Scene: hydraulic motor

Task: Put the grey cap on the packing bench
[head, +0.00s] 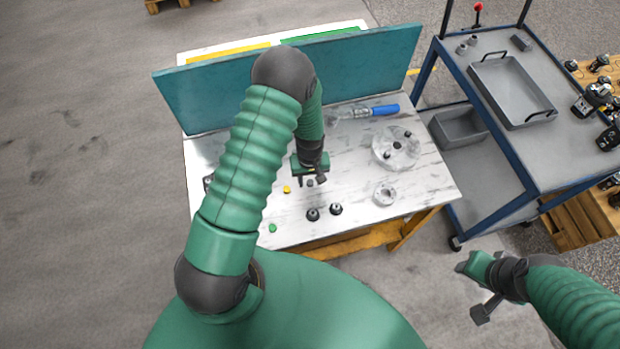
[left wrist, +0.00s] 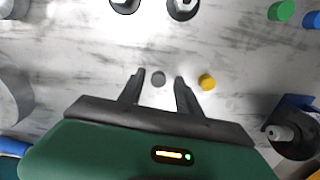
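The small round grey cap (left wrist: 158,79) shows in the left wrist view, between the tips of my left gripper. It also shows in the head view (head: 310,184), just below that gripper. My left gripper (head: 312,179) is open and points down over the bench top. I cannot tell how far its fingertips are above the cap. The cap rests on the white, grey-streaked top of a bench (head: 345,228); no label shows whether this is the packing bench. My right gripper (head: 474,288) is open and empty, off the bench at the lower right.
A yellow cap (left wrist: 207,82) lies close to my left gripper, and a green cap (left wrist: 281,11) farther off. Two dark fittings (head: 324,212) and metal discs (head: 396,148) share the top. A teal panel (head: 370,65) closes the back. A blue cart (head: 545,165) with a tray stands right.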

